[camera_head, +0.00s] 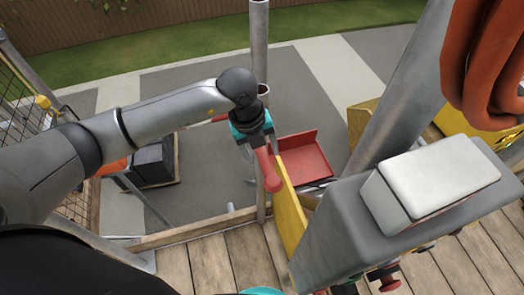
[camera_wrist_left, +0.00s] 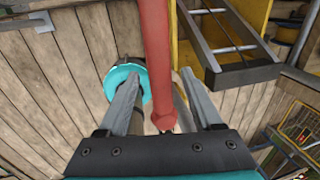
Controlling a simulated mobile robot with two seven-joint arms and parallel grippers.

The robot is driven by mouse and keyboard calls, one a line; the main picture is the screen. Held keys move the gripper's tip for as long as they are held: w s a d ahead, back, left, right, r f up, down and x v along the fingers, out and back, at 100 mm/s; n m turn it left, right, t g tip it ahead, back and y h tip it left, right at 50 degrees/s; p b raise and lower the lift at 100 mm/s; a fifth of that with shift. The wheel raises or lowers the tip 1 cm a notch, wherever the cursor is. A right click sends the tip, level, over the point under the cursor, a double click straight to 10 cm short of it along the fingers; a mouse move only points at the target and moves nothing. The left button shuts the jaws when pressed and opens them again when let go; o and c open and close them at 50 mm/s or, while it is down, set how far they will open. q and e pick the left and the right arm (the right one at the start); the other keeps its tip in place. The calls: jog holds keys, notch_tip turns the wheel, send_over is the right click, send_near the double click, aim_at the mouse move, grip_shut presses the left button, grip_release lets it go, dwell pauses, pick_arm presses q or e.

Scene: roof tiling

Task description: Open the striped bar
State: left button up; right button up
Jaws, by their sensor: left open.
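A red bar (camera_head: 268,172) with a rounded end hangs down at my left gripper (camera_head: 256,138) in the head view. In the left wrist view the red bar (camera_wrist_left: 158,50) comes in from the top and its end lies between the two grey fingers of my left gripper (camera_wrist_left: 160,85). The fingers are open, with a gap visible on each side of the bar. Only red shows on this part; a short red piece (camera_head: 219,119) also shows behind the gripper. Whether it belongs to the same bar I cannot tell. My right gripper is not in view.
A grey housing with a white pad (camera_head: 440,178) stands close on the right. A yellow panel (camera_head: 291,210) and a red tray (camera_head: 305,158) lie beside the gripper. A vertical grey pole (camera_head: 259,35) rises behind it. Wooden planks (camera_head: 220,262) form the floor.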

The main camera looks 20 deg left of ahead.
pick_arm(q)
jog(key=shift+d+f, duration=0.1)
jog(key=shift+f, duration=0.3)
jog(key=shift+c, duration=0.4)
grip_shut()
dwell(0.8)
